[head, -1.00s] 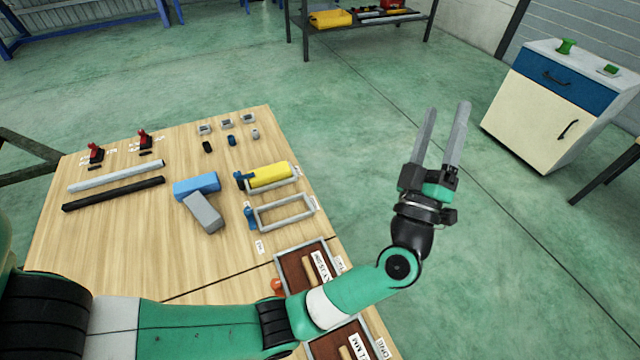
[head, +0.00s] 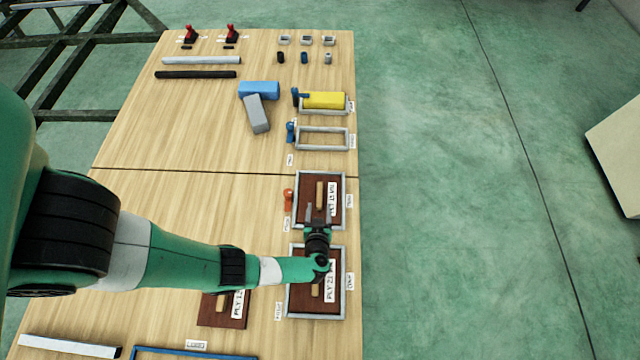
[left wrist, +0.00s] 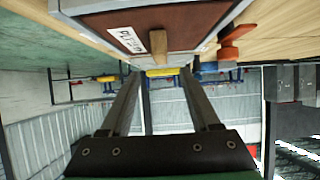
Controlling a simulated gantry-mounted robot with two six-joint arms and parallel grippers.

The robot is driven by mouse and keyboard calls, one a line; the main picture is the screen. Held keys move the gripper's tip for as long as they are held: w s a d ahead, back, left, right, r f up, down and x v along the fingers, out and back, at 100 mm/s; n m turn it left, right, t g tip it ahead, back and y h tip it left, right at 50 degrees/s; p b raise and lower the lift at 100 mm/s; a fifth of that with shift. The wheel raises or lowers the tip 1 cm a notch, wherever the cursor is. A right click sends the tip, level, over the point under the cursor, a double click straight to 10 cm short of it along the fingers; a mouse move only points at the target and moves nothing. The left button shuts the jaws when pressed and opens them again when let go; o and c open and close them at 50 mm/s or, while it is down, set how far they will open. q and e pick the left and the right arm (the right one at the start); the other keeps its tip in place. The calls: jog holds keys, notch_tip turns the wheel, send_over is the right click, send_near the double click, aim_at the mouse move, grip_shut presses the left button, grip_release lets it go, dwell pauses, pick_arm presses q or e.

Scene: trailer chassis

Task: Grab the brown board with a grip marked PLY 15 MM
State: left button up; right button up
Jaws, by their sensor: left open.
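Three brown boards with wooden grips and white PLY labels lie on the table in the head view. The upper board (head: 303,187) lies in a grey frame; its label seems to start PLY 1, last digit unclear. The middle board (head: 297,300), also framed, seems to read PLY 21. The lower-left board (head: 210,312) has a partly hidden label starting PLY 1. My left gripper (head: 319,208) is open over the upper board, fingers near its grip (head: 319,190). In the left wrist view, a board (left wrist: 195,20) and its grip (left wrist: 158,46) show beyond the open, empty fingertips.
An orange-handled item (head: 288,200) stands left of the upper frame. An empty grey frame (head: 322,129) and a yellow block (head: 324,100) lie farther up. Blue (head: 259,89) and grey (head: 257,115) blocks lie left of them. Clear floor lies right of the table.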

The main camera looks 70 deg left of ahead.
aim_at(319, 197)
pick_arm(q)
jog(key=b+x, duration=0.1)
jog(key=x, duration=0.2)
jog(key=shift+s+f, duration=0.15)
jog(key=shift+a, duration=0.25)
jog(key=b+x, duration=0.4)
jog(key=shift+a+f+b, duration=0.1)
jog(key=shift+f+b, duration=0.25)
jog(key=shift+f, duration=0.1)
jog(key=shift+w+a, duration=0.25)
jog(key=shift+a, duration=0.05)
jog(key=shift+d+r, duration=0.1)
jog(key=shift+r, duration=0.05)
pick_arm(e)
notch_tip(319, 197, down, 7)
jog(key=shift+r, duration=0.15)
pick_arm(q)
grip_shut()
